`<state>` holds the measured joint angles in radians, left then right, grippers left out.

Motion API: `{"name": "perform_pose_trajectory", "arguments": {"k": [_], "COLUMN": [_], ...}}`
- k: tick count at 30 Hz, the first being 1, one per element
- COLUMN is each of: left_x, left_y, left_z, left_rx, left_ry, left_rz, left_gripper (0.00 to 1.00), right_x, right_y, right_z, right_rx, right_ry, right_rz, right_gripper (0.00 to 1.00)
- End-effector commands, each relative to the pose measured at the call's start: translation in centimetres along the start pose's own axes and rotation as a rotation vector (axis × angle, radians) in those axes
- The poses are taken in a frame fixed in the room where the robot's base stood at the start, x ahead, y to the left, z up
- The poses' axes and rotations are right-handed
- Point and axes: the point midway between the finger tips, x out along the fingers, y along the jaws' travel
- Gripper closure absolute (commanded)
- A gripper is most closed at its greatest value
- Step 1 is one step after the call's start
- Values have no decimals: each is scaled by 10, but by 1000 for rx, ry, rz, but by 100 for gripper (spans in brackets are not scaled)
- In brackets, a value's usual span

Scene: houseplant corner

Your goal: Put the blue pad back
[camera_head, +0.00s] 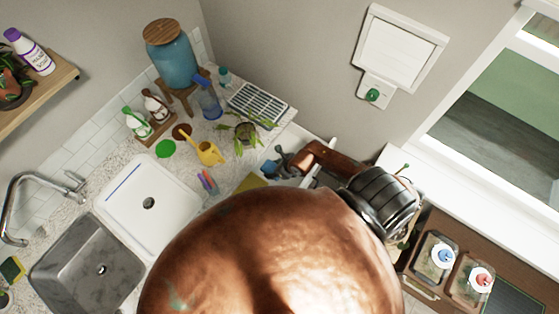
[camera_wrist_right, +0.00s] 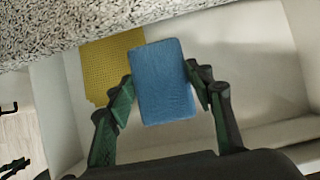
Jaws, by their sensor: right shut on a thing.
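The blue pad (camera_wrist_right: 162,85) is held between the two fingers of my right gripper (camera_wrist_right: 160,78) in the right wrist view. The fingers press on its left and right sides. In the head view the blue pad (camera_head: 269,168) shows small beside my right gripper (camera_head: 281,161), partly hidden by my arm. The pad is over a white open container (camera_wrist_right: 240,50), like a drawer or bin. A yellow pad (camera_wrist_right: 104,65) lies behind it on the left; it also shows in the head view (camera_head: 250,183). My left gripper is not in view.
A speckled counter (camera_wrist_right: 80,30) borders the container. My copper-coloured arm hides much of the lower middle.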

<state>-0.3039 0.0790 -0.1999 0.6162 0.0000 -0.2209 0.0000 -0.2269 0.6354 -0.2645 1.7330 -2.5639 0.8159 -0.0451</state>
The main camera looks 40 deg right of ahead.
Motion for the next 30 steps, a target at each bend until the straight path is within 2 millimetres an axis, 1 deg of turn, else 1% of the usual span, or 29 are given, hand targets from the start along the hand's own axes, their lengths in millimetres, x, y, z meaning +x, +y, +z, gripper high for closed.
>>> {"name": "perform_pose_trajectory", "arguments": {"k": [1, 9, 18, 22, 30], "left_x": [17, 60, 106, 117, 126], "left_y": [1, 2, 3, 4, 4], "left_z": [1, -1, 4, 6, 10], "left_rx": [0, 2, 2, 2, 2], "left_ry": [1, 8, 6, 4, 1], "left_rz": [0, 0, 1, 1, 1], "left_gripper": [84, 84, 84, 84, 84], "right_x": [12, 38, 72, 81, 87], "right_y": [-12, -58, -85, -92, -99], "right_z": [-3, -1, -10, -12, -12], "right_rx": [-1, -1, -1, -1, -2], "right_ry": [0, 1, 1, 1, 0], "right_rz": [-4, -2, 0, 2, 1], "right_gripper": [78, 78, 78, 78, 78]}}
